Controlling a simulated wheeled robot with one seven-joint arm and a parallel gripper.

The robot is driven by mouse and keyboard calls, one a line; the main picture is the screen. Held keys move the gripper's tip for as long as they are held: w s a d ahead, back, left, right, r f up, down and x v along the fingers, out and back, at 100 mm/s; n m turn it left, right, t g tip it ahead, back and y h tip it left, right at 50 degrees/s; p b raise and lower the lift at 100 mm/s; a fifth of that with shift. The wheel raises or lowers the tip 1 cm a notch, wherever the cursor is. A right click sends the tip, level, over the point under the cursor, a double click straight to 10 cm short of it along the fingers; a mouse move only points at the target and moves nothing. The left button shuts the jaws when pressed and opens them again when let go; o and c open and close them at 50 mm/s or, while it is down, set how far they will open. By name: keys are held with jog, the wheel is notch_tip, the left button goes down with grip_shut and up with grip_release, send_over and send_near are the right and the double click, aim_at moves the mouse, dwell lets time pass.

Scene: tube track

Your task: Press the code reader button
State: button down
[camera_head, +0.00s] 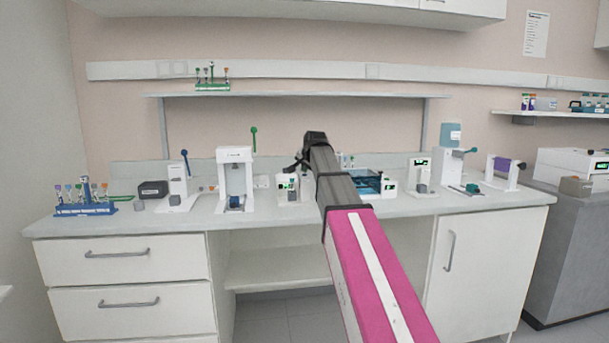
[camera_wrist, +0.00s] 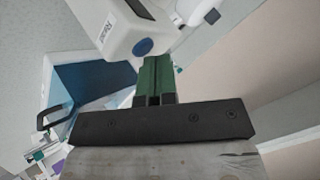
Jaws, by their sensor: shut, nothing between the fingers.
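The code reader (camera_wrist: 115,25) is a white housing at the top of the wrist view, with a label that looks like "Read" and a dark display strip. Its round blue button (camera_wrist: 143,47) faces my gripper. My gripper (camera_wrist: 156,62) has green fingers shut together and empty. The fingertips are just beside and below the button in the picture; whether they touch it I cannot tell. In the head view, a small white device (camera_head: 288,189) with a lit display stands on the bench just below my gripper, seemingly the same reader. My arm hides the bench right of it.
A blue see-through box (camera_head: 366,183) stands to the right of my arm. A white press-like device (camera_head: 235,178) stands to the left, and a blue tube rack (camera_head: 86,207) at the far left. A wall shelf (camera_head: 290,96) runs behind the bench (camera_head: 265,213).

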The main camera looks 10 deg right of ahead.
jog(key=shift+r, duration=0.85)
jog(key=shift+r, duration=0.1)
jog(key=shift+r, duration=2.45)
jog(key=shift+s, duration=0.1)
